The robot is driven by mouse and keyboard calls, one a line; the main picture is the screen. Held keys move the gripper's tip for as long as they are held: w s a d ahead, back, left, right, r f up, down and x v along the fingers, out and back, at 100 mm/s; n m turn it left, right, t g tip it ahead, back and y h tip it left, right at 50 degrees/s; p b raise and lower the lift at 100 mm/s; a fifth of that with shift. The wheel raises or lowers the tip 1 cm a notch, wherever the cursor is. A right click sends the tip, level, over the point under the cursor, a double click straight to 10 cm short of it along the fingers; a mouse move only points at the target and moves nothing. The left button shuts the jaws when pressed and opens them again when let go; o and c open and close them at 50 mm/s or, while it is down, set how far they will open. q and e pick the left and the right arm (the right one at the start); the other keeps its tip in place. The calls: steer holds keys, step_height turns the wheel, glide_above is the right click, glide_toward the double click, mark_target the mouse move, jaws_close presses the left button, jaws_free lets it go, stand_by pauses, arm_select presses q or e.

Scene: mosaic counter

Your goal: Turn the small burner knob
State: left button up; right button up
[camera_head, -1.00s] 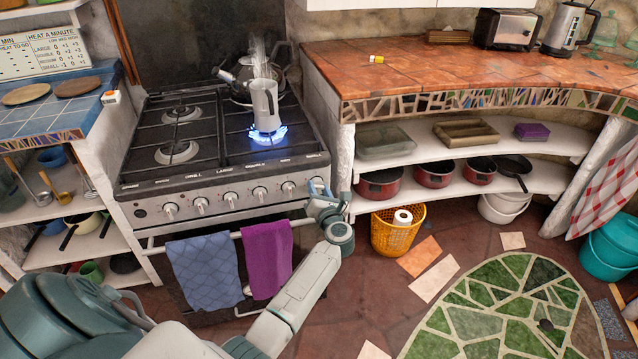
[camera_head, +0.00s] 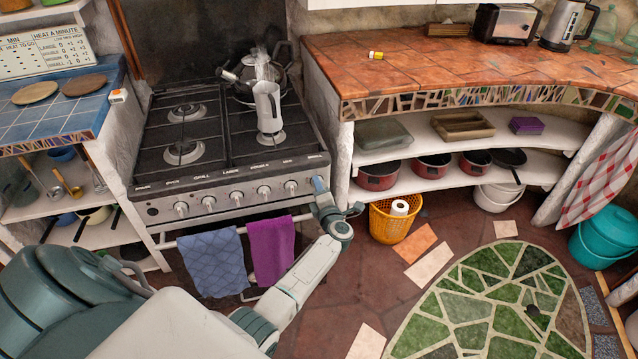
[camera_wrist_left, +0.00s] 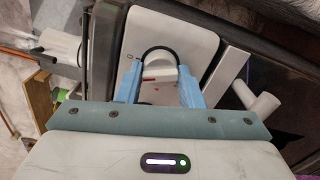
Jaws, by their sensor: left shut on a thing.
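The small burner knob (camera_wrist_left: 162,72) shows in the left wrist view as a rounded white knob on the pale control panel, between blue fingers. My left gripper (camera_wrist_left: 160,78) is shut on it. In the head view my left gripper (camera_head: 318,186) is at the right end of the stove front, and it hides this knob there. The stove (camera_head: 200,135) has several other knobs in a row to the left. A metal pot (camera_head: 267,108) stands on the front right burner, with no flame under it. My right gripper is not in view.
A towel rail with a blue towel (camera_head: 212,262) and a purple towel (camera_head: 271,250) runs below the knobs, close to my left arm. A kettle (camera_head: 248,78) stands at the stove's back. A yellow basket (camera_head: 395,220) is on the floor to the right.

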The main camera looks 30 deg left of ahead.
arm_select(q)
steer(key=shift+m+p, duration=1.45)
steer(key=shift+m, duration=0.75)
steer(key=o, duration=1)
steer(key=shift+c, duration=0.2)
steer(key=shift+s+d, duration=0.1)
steer(key=v, duration=1)
steer(key=shift+s+d+b, duration=0.2)
steer(key=shift+s+b, duration=0.05)
steer(key=shift+b, duration=0.15)
